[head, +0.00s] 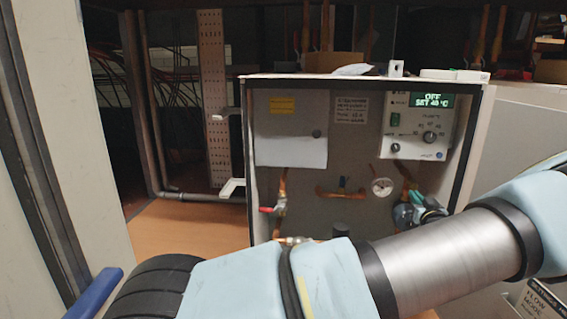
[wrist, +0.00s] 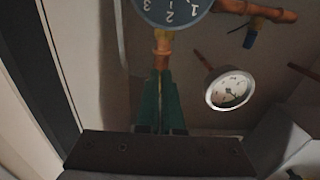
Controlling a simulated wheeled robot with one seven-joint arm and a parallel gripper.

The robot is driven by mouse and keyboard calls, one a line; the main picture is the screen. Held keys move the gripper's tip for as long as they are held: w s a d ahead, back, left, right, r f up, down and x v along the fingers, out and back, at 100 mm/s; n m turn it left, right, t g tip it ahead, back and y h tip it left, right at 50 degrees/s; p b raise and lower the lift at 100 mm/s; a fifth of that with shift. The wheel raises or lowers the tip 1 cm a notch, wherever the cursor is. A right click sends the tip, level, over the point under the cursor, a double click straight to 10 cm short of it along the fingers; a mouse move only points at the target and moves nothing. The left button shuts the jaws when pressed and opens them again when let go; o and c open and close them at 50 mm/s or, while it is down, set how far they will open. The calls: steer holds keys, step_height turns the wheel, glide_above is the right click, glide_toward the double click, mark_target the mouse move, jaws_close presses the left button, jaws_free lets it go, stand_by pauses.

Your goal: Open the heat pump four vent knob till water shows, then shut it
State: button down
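The heat pump unit is an open grey box (head: 359,151) in the head view. At its lower right is a dark round pump (head: 402,215). Its blue dial face (wrist: 172,8), with upside-down numbers, fills the top of the wrist view. A copper fitting (wrist: 162,46) runs from the dial toward my fingertips. I cannot make out a vent knob for certain. My gripper (wrist: 161,74) has green fingers side by side with a narrow gap, in front of or at this fitting. Whether they touch it is unclear. In the head view, my arm mostly hides the gripper.
A round pressure gauge (wrist: 229,88) sits right of my fingers; a blue-handled valve (wrist: 250,36) is above it. A red-handled valve (head: 268,209) is at the box's lower left. The control panel (head: 422,118) reads OFF, SET 40 °C. A pale wall (head: 70,120) stands at left.

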steer(key=shift+d+r, duration=0.2)
steer(key=shift+d, duration=0.05)
steer(key=shift+f, duration=0.4)
steer(key=s+p, duration=0.1)
steer(key=s, duration=0.5)
steer(key=shift+a+p, duration=0.35)
steer(key=shift+f, duration=0.1)
